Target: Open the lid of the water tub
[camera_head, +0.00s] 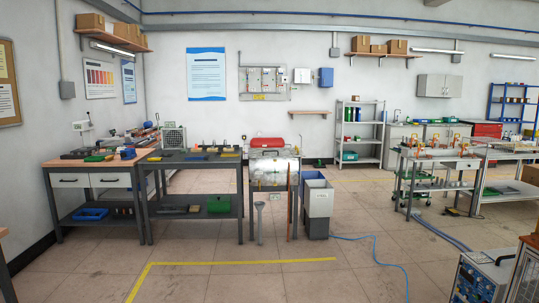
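A grey and white upright tub (319,206) stands on the floor near the middle of the view, just right of a bench. It is the likeliest water tub, but I cannot be sure. Its top (314,175) shows blue and dark; whether a lid covers it is too small to tell. A blue hose (377,255) runs along the floor from near its base. Neither of my grippers is in view.
A bench with a shiny metal box (272,170) stands left of the tub, with a dark workbench (196,157) farther left. A machine cabinet (480,279) stands at the lower right. The floor in front is mostly clear, with yellow line markings (240,263).

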